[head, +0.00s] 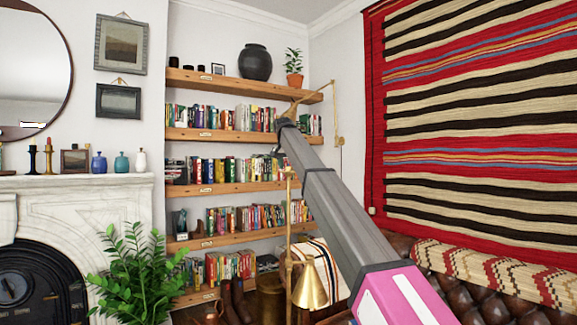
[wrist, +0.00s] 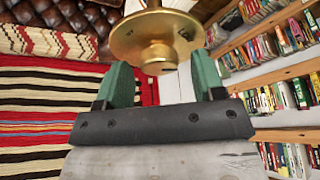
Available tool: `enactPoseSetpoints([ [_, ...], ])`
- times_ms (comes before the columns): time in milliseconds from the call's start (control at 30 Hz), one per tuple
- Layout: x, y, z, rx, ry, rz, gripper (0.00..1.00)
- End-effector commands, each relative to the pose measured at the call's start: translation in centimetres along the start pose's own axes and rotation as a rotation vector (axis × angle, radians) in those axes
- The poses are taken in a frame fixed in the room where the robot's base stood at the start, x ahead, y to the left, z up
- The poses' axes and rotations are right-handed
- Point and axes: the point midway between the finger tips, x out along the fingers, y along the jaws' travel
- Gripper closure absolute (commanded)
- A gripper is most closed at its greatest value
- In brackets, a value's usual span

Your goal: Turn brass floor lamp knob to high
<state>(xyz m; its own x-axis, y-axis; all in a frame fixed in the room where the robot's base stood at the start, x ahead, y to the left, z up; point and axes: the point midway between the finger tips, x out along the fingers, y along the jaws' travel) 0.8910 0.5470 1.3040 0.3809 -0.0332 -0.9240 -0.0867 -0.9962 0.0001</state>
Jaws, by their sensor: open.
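In the wrist view, a round brass piece (wrist: 150,30) fills the top middle. A short brass cylinder (wrist: 157,57) sticks out from it toward me, and a small brass nub sits on its right side. I cannot tell which of these is the knob. My gripper (wrist: 160,72) is open, its two green fingers apart, with the cylinder in line with the gap. Nothing is held. In the head view my arm hides part of the lamp.
Wooden shelves (head: 225,135) full of books stand close behind the arm. A brass wall lamp arm (head: 335,115) is right of them. A leather sofa (head: 450,290) with a woven throw is at lower right, under a striped wall hanging (head: 480,120). A leafy plant (head: 135,275) stands at lower left.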

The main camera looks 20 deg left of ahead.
Motion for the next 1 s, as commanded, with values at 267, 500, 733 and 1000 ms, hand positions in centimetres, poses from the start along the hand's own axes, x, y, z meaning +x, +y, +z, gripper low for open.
enactPoseSetpoints([
  [267,0.07,-0.01,-0.01,0.0,0.0,0.0,0.5],
  [500,0.06,-0.01,-0.01,0.0,0.0,0.0,0.87],
  [733,0.04,-0.05,-0.02,0.031,0.0,0.014,0.87],
  [1000,0.01,-0.18,-0.08,0.175,0.0,0.073,0.87],
])
